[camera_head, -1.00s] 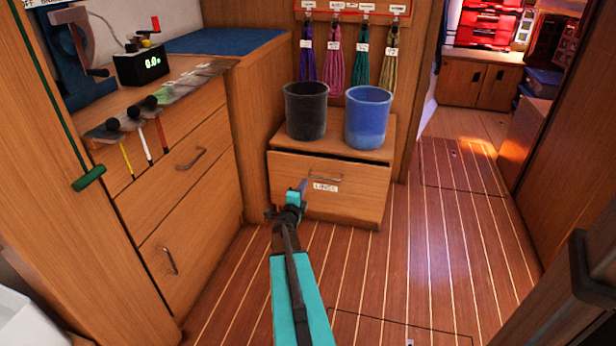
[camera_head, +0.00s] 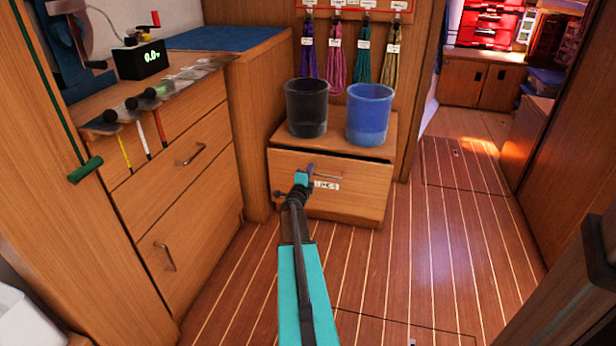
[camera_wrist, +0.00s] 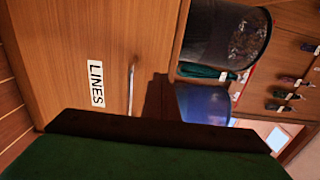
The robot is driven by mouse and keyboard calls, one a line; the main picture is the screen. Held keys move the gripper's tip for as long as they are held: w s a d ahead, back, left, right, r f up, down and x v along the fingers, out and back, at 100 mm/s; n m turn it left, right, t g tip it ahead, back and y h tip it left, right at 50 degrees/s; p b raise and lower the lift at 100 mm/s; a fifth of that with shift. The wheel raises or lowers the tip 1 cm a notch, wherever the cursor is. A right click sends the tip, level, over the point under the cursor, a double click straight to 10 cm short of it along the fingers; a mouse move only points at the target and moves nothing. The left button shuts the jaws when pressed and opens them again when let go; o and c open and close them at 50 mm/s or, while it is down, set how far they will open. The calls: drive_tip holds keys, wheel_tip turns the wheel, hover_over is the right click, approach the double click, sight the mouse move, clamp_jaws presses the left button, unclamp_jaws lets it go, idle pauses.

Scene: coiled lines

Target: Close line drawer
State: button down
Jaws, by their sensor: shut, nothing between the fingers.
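The line drawer (camera_head: 355,199) is the wooden front with a LINES label in the low cabinet under two buckets. A dark gap shows along its top edge, so it stands slightly open. Its metal handle (camera_head: 335,177) shows above the label; in the wrist view the drawer front (camera_wrist: 60,55) fills the left, with the handle (camera_wrist: 131,85) beside the label. My gripper (camera_head: 310,169) is shut and empty, in front of the drawer face near the handle's left end. I cannot tell whether it touches. My arm covers part of the label.
A black bucket (camera_head: 306,108) and a blue bucket (camera_head: 369,115) stand on the cabinet top. Coiled lines (camera_head: 335,57) hang behind them. A drawer unit (camera_head: 190,195) stands to the left. The striped floor (camera_head: 430,260) is clear on the right.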

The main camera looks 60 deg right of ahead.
sight(315, 158)
drive_tip(key=shift+b+x, duration=0.65)
drive_tip(key=shift+x, duration=1.55)
drive_tip(key=shift+x, duration=2.2)
drive_tip(key=shift+w+d+r, duration=0.15)
drive_tip(key=shift+d+r, duration=0.05)
drive_tip(key=shift+d, duration=0.1)
drive_tip(key=shift+d+r, duration=0.15)
drive_tip(key=shift+r, duration=0.05)
drive_tip(key=shift+a+f, duration=0.2)
drive_tip(key=shift+a, duration=0.6)
drive_tip(key=p+v, duration=0.3)
drive_tip(key=v, duration=1)
drive_tip(key=shift+s+a+f, duration=0.15)
drive_tip(key=shift+s+a, duration=0.05)
drive_tip(key=shift+s, duration=0.2)
